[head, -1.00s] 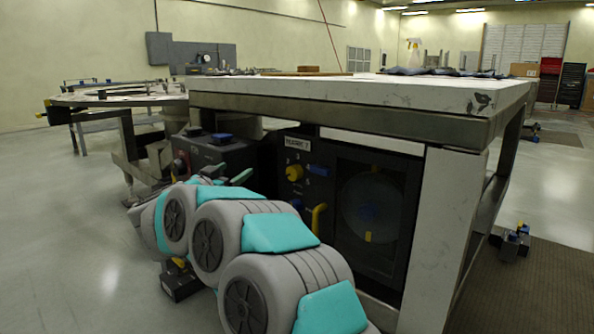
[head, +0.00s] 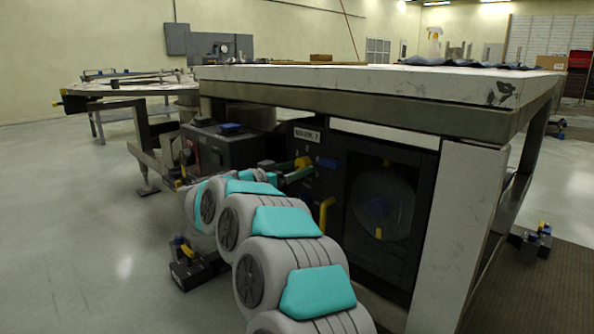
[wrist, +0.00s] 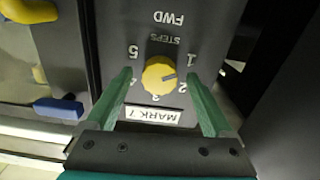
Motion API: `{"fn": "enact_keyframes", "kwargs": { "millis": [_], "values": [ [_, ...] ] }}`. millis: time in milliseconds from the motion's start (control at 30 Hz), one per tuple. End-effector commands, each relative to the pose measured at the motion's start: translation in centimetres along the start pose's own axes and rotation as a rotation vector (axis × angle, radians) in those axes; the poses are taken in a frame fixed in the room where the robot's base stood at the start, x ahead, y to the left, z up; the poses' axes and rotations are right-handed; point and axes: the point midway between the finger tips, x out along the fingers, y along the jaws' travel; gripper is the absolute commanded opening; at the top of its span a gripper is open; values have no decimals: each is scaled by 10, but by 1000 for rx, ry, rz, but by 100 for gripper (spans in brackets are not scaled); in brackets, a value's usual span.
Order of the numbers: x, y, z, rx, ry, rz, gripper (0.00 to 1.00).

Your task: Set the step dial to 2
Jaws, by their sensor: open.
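The step dial is a round yellow knob (wrist: 159,73) with a dark mark. The wrist view shows it upside down, with numbers 1 to 5 around it. The mark points right in that view, towards the side between 1 and 2; its exact setting is hard to tell. My gripper (wrist: 161,76) is open, its green fingers on either side of the knob, with no clear contact visible. In the head view, my gripper (head: 291,174) is at the front of the dark panel (head: 309,190), beside the yellow knob (head: 303,162).
A label plate (wrist: 153,114) sits beside the dial. A blue handle (wrist: 58,108) and a yellow handle (wrist: 28,10) are at the left in the wrist view. The panel is under a heavy white-topped table (head: 390,80). A dark box (head: 222,147) stands left of it.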

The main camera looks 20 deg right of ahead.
Motion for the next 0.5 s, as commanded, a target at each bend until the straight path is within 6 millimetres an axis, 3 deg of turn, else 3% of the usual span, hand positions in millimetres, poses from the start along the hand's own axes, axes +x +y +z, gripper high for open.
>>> {"fn": "enact_keyframes", "kwargs": {
  "millis": [300, 500],
  "values": [
    [4, 0, 0, 1, 0, -1, 86],
    [4, 0, 0, 2, 0, -1, 65]
  ]
}}
